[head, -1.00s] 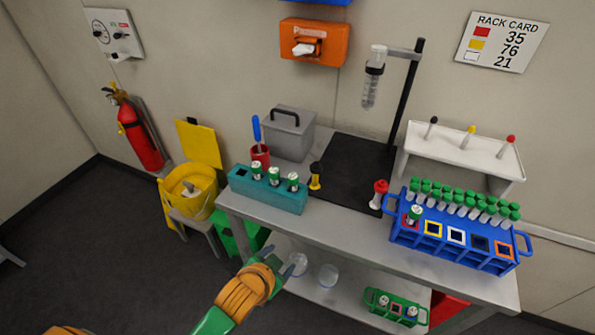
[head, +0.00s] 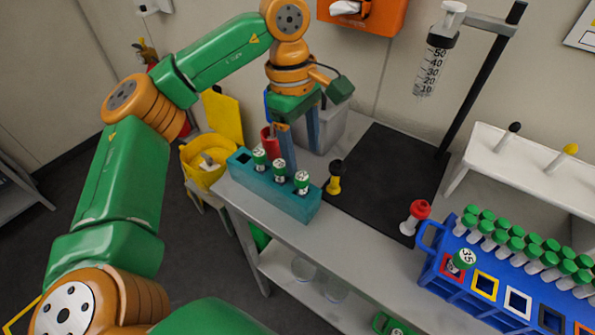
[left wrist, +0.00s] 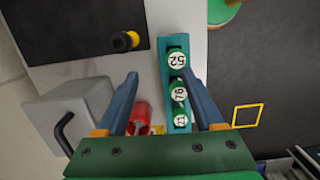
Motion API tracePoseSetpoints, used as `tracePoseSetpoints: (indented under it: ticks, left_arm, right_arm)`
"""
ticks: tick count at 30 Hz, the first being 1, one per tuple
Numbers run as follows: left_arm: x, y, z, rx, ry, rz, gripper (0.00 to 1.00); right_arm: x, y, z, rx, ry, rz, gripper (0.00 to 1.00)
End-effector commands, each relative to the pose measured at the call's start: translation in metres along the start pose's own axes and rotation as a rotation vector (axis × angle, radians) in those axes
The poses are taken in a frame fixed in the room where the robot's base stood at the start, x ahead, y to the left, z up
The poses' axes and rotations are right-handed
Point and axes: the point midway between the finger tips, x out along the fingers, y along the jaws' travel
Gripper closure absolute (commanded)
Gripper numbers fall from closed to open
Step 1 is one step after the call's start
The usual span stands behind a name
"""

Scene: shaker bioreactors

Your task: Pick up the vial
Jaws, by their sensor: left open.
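A teal rack (head: 262,192) stands at the table's left front edge and holds three upright green-capped vials: left (head: 259,158), middle (head: 280,170) and right (head: 301,182). Its leftmost slot is empty. In the left wrist view their caps read 52 (left wrist: 176,60), 76 (left wrist: 178,88) and 21 (left wrist: 180,121). Another vial, marked 35 (head: 461,260), stands in the blue rack's red-framed slot. My left gripper (head: 299,142) is open and empty, pointing down just behind the teal rack.
A red cup (head: 269,140) and a grey lidded box (head: 330,130) stand close to the gripper. A yellow-and-black piece (head: 334,178) is right of the rack. The black mat (head: 390,175) is mostly clear. The blue rack (head: 440,275) is full of green-capped tubes at the right.

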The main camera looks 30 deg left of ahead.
Motion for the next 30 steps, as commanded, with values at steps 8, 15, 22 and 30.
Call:
tracePoseSetpoints:
  ticks: [8, 15, 22, 30]
  left_arm:
    - [0.004, -0.015, -0.039, -0.037, 0.13, -0.032, 0.31]
    - [0.047, -0.019, -0.042, -0.036, 0.126, -0.03, 0.31]
    - [0.053, -0.019, -0.042, -0.035, 0.125, -0.027, 0.31]
    - [0.053, -0.019, -0.042, -0.035, 0.124, -0.027, 0.98]
  right_arm:
    - [-0.001, 0.0, 0.002, 0.0, -0.003, 0.0, 0.5]
    - [-0.012, 0.0, 0.002, 0.0, -0.006, 0.0, 0.5]
    - [-0.011, 0.0, 0.002, 0.0, -0.006, 0.0, 0.5]
    - [-0.011, 0.0, 0.002, 0.001, -0.005, 0.0, 0.5]
